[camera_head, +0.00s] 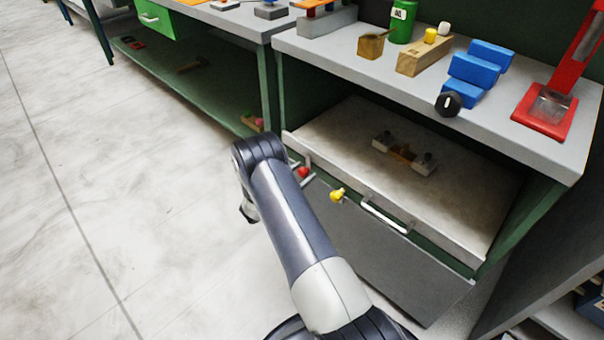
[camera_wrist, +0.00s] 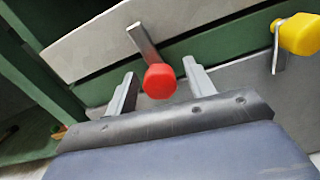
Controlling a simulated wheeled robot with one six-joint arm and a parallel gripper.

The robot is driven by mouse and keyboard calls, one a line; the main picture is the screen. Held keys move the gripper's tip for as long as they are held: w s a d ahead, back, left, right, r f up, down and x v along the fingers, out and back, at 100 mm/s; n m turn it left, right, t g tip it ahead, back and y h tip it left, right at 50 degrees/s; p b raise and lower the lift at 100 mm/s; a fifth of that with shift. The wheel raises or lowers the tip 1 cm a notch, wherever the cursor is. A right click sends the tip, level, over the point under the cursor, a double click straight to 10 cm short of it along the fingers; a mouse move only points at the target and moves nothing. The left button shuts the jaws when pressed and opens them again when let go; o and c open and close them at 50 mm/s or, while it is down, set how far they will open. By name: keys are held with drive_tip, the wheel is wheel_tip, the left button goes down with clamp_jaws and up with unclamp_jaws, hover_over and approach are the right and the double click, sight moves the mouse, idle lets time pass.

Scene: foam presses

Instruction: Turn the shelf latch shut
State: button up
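Two metal levers with knobs sit on the front of the bench bay; I cannot tell by sight which is the shelf latch. The red knob (camera_wrist: 159,80) is on a lever that slants down across the green strip between two grey panels. It also shows in the head view (camera_head: 303,172), beside my arm. The yellow knob (camera_wrist: 300,33) is to its right, also in the head view (camera_head: 337,195). My gripper (camera_wrist: 158,68) is open, one finger on each side of the red knob, with visible gaps. In the head view my arm hides most of the gripper.
A grey shelf (camera_head: 340,125) with a small fixture (camera_head: 404,155) on it lies behind the levers. A metal handle (camera_head: 385,215) is right of the yellow knob. Blue blocks (camera_head: 470,75) and a red stand (camera_head: 545,110) are on the bench top. Floor at left is clear.

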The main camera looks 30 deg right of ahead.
drive_tip(key=c, duration=0.9)
drive_tip(key=shift+f+m+b, duration=0.15)
drive_tip(key=shift+m+b, duration=0.25)
drive_tip(key=shift+b, duration=0.2)
drive_tip(key=o, duration=1)
drive_tip(key=shift+c, duration=0.2)
drive_tip(key=p+v, duration=0.1)
drive_tip(key=v, duration=0.9)
drive_tip(key=shift+a+p, duration=0.3)
drive_tip(key=shift+a, duration=0.1)
drive_tip(key=shift+s, duration=0.15)
